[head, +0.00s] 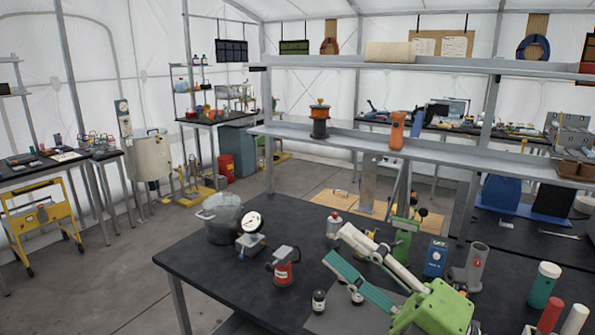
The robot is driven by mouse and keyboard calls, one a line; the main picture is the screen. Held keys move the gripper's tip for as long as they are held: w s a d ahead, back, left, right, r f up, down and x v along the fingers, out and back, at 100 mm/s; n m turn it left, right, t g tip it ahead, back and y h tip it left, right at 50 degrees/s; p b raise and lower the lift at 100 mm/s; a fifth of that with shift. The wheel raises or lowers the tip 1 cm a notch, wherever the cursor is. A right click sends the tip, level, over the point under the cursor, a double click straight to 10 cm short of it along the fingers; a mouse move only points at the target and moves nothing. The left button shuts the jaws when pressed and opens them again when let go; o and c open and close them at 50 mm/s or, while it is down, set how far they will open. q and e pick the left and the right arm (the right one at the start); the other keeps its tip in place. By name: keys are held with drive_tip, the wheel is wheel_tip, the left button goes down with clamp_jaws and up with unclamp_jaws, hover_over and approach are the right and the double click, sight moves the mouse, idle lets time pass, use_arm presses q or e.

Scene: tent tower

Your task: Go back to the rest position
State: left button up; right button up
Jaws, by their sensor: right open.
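My right gripper (336,245) comes in at the lower right over the dark workbench (225,276). Its green body is nearest me, and one pale and one teal finger reach up and left. The fingers are apart, with nothing seen held between them. It appears to be above the bench, but its exact height is hard to tell. My left gripper is not in view.
A grey pot (222,222), a round-faced lamp or gauge (251,223), a red canister (284,268) and a small dark jar (319,301) stand on the bench. A blue device (435,258) and several cylinders are at right. A grey shelf (440,153) crosses behind.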

drive_tip(key=w+d+f+m+t+h, duration=0.3)
drive_tip(key=d+f+m+h, duration=0.3)
drive_tip(key=m, duration=0.3)
drive_tip(key=w+d+f+m+t+h, duration=0.25)
drive_tip(key=d+m+t+h, duration=0.2)
drive_tip(key=m+h, duration=0.4)
drive_tip(key=s+d+f+m+g+h, duration=0.1)
drive_tip(key=d+f+m+g+h, duration=0.15)
drive_tip(key=f, duration=0.35)
drive_tip(key=s+d+f+m+g+h, duration=0.2)
drive_tip(key=d+f+m, duration=0.15)
drive_tip(key=f, duration=0.25)
drive_tip(key=s+a+f+m+g+y, duration=0.1)
drive_tip(key=s+a+f+m+g, duration=0.1)
drive_tip(key=s+f+g, duration=0.75)
drive_tip(key=s+a+f+m+g, duration=0.2)
drive_tip(key=s+f+m+g, duration=0.15)
drive_tip(key=s+f, duration=1.15)
wheel_tip(320, 180, down, 27)
drive_tip(key=s+g, duration=0.1)
drive_tip(key=s, duration=0.2)
drive_tip(key=s+d+f, duration=0.1)
drive_tip(key=s+f, duration=0.6)
drive_tip(key=s, duration=0.1)
drive_tip(key=s+d+f+n+g, duration=0.1)
drive_tip(key=s+d+f, duration=0.1)
drive_tip(key=s+f, duration=0.5)
drive_tip(key=shift+s+d+f+g+b, duration=0.25)
drive_tip(key=shift+s+f+g+b, duration=0.05)
drive_tip(key=shift+s+f+b, duration=0.15)
